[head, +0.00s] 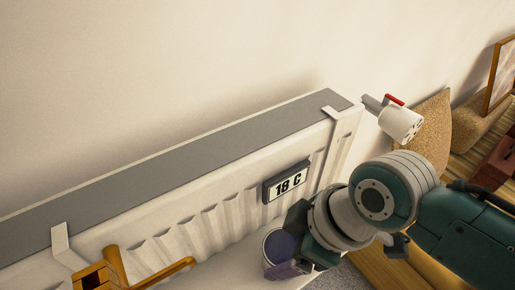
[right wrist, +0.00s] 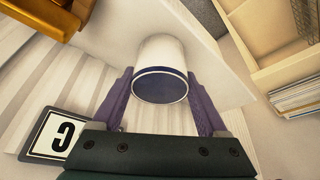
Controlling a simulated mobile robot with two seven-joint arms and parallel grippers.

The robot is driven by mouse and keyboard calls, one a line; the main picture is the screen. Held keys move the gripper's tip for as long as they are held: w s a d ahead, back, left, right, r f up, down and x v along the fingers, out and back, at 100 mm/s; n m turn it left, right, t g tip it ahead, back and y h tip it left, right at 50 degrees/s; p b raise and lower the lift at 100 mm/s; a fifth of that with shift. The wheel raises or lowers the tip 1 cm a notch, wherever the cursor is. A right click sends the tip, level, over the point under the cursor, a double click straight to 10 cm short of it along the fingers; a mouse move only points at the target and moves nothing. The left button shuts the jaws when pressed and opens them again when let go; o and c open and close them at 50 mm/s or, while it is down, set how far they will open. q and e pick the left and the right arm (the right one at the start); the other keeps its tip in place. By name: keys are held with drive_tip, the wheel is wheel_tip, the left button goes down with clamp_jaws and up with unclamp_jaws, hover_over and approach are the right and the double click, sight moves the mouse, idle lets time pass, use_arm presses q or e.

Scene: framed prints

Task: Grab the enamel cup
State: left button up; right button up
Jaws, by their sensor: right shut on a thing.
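The enamel cup (head: 270,250) is white with a dark blue inside, low in the middle of the head view, in front of the radiator. My right gripper (head: 289,268) is shut on it and partly hides it. In the right wrist view the cup (right wrist: 160,58) lies between the two purple fingers (right wrist: 162,103), one on each side, with its dark blue round end facing the camera. No handle shows. I cannot tell whether the cup touches the white surface (head: 222,268) under it. My left gripper is not in view.
A white radiator (head: 195,228) with a grey top stands behind the cup. An "18 C" display (head: 287,183) hangs on it close to my gripper. A wooden piece (head: 112,266) stands at lower left.

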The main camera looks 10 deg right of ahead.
drive_tip(key=c, duration=0.8)
drive_tip(key=shift+r, duration=0.15)
